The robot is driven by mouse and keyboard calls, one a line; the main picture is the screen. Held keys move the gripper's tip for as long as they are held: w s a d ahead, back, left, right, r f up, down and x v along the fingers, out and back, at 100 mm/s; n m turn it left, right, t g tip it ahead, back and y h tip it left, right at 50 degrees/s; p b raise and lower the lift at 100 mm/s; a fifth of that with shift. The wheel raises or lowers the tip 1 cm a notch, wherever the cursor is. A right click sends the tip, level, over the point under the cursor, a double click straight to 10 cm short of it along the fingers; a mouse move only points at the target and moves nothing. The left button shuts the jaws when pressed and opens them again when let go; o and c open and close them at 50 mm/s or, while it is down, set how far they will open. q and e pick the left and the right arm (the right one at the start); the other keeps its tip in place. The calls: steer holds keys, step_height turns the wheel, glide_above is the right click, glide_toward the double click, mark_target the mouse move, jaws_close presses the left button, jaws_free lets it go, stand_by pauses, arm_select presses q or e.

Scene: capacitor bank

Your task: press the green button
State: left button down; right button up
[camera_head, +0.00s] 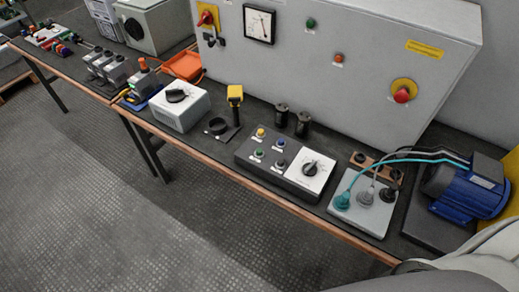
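A green button (259,153) sits on the dark control box (268,176) on the bench, at the front left of its button group. A yellow button (260,132), a blue button (281,142) and a dark button (281,163) are beside it. A second green button or lamp (310,23) is on the front of the grey cabinet (350,60). Neither gripper shows in the head view. Only part of my own body shows at the lower right, well apart from the control box.
A white panel with a black knob (312,170) adjoins the buttons. Right of it are a plug board with cables (352,212) and a blue motor (470,192). A yellow-topped stand (235,96) and two black cylinders (303,124) are close by. The floor in front is clear.

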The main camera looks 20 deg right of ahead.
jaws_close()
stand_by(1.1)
